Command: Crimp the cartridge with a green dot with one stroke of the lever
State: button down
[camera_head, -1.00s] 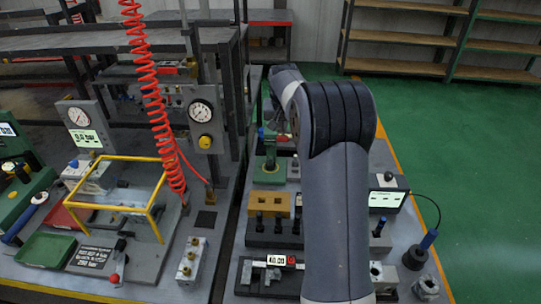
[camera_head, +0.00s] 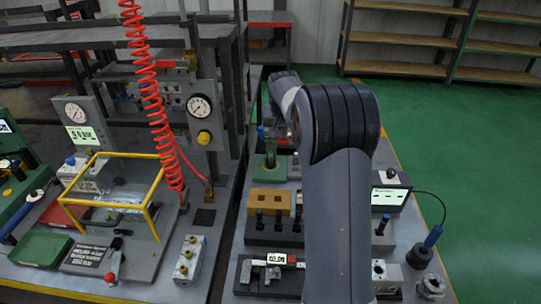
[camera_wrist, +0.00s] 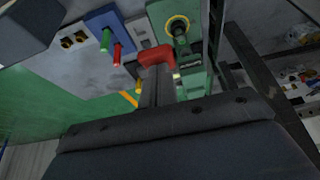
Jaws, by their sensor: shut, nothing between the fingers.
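My gripper (camera_wrist: 157,82) shows in the wrist view as dark closed fingers, with nothing seen between them. A red part (camera_wrist: 156,53) lies right at the fingertips; I cannot tell whether they touch it. Beside it is a green fixture (camera_wrist: 187,48) with a yellow ring around a dark opening. In the head view my arm hides the gripper, and a green stand (camera_head: 268,168) stands on the right bench. I cannot surely tell which part is the crimping lever. No cartridge with a green dot can be made out in either view.
A blue block (camera_wrist: 100,22) with green and red pegs sits near the fixture in the wrist view. In the head view a tan block (camera_head: 270,200) and a dark rack (camera_head: 262,238) stand near my arm. Green floor (camera_head: 465,150) is free at the right.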

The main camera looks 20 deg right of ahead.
jog(key=shift+f, duration=0.15)
jog(key=shift+s+a+f+b, duration=0.2)
jog(key=shift+s+f+b, duration=0.3)
jog(key=shift+f+b, duration=0.4)
jog(key=shift+s+a+f+b, duration=0.1)
jog(key=shift+s+f+b, duration=0.1)
jog(key=shift+f+b, duration=0.3)
jog(key=shift+s+a+f+b, duration=0.1)
jog(key=shift+s+f+b, duration=0.1)
jog(key=shift+f+b, duration=0.25)
jog(key=shift+f, duration=0.1)
jog(key=shift+s+a+f+b, duration=0.1)
jog(key=shift+s+f+b, duration=0.15)
jog(key=shift+f+b, duration=0.65)
jog(key=shift+f, duration=0.15)
